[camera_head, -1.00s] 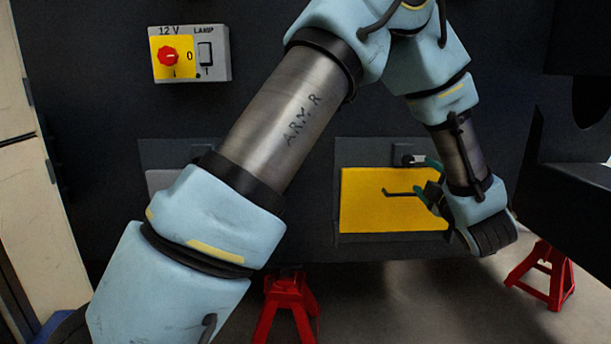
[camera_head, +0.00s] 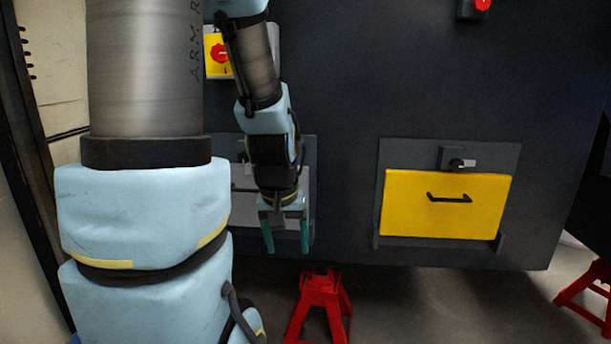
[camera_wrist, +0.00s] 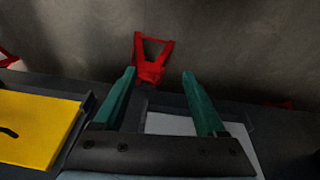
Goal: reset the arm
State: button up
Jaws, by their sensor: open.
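My gripper (camera_head: 287,236) hangs fingers down in front of the dark chassis in the head view, with its two green fingers apart and nothing between them. My arm comes up from the lower left and bends down to it. In the wrist view, the open fingers (camera_wrist: 160,85) show with a bare gap between them. Behind the gripper is a grey panel (camera_head: 306,181), partly hidden by my arm. To its right is a yellow panel (camera_head: 412,215) with a black handle (camera_head: 449,198); the gripper is apart from it.
A black latch with a light lever (camera_head: 460,163) sits above the yellow panel. A red-knobbed switch box (camera_head: 220,54) is partly behind my arm. A red stand (camera_head: 320,305) stands on the floor below, and another (camera_head: 588,296) at the right. The space before the yellow panel is clear.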

jog(key=s+a+g, duration=0.1)
jog(key=s+a, duration=0.2)
notch_tip(320, 180, up, 26)
jog(key=p, duration=2.6)
jog(key=shift+y, duration=0.3)
